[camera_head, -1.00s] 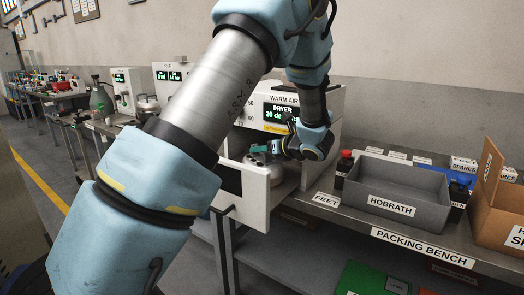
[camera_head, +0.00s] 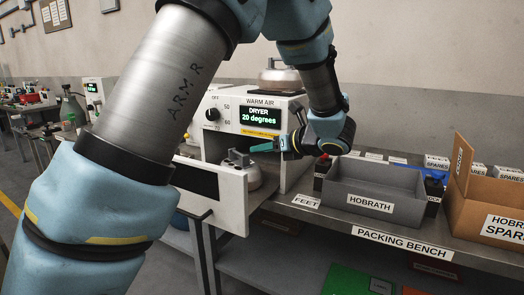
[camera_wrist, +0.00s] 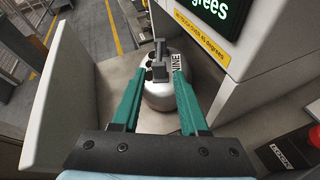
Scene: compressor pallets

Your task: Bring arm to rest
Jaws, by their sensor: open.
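My gripper (camera_head: 262,147) is in front of the warm air dryer (camera_head: 235,118), and its teal fingers also show in the wrist view (camera_wrist: 158,90). The fingers are spread apart with nothing held between them. A silver compressor (camera_wrist: 160,92) with a dark fitting on top stands just beyond and below the fingertips, marked with lettering that looks like "NINE". In the head view this compressor (camera_head: 250,180) stands at the dryer's opening, behind the open door (camera_head: 232,205). My arm reaches across the picture from the lower left.
A grey bin labelled HOBRATH (camera_head: 372,203) stands on the packing bench (camera_head: 300,212) to the right. A cardboard spares box (camera_head: 480,205) stands at the far right. Another rounded metal unit (camera_head: 280,78) sits on top of the dryer. The dryer reads 20 degrees.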

